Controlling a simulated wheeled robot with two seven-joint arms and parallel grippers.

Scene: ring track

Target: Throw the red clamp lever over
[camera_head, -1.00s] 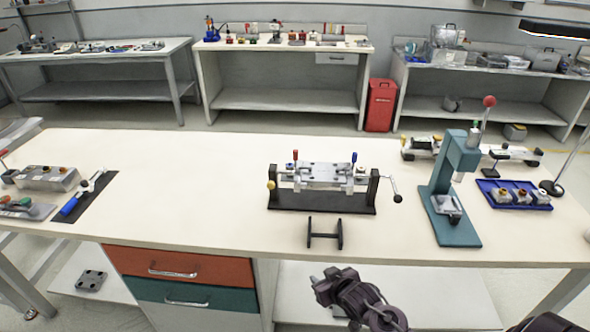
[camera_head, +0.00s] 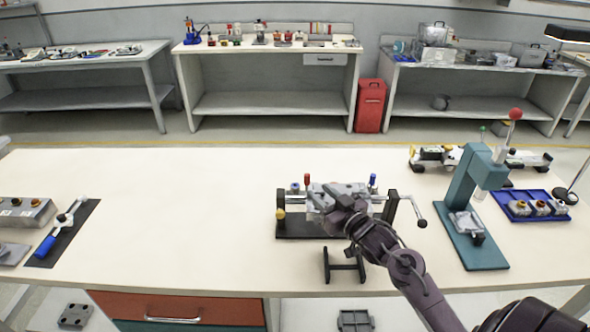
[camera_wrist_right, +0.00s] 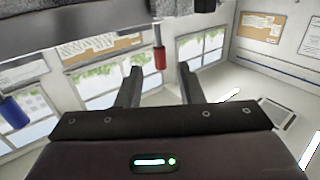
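The red clamp lever (camera_head: 307,180) stands upright at the left of the clamping fixture (camera_head: 300,228) on the bench. Its red grip (camera_wrist_right: 160,57) also shows in the right wrist view, in line with the gap between my fingers and near their tips. A blue lever (camera_head: 373,180) stands at the fixture's right; its blue grip (camera_wrist_right: 13,112) is at the left of the wrist view. My right gripper (camera_head: 334,201) is over the front of the fixture, partly hiding it. In the wrist view my right gripper (camera_wrist_right: 159,72) is open, with nothing held. My left gripper is not in view.
A crank handle (camera_head: 421,222) sticks out at the fixture's right. A small black stand (camera_head: 343,267) is in front, close under my right arm. A teal press (camera_head: 478,245) and blue tray (camera_head: 522,214) are to the right.

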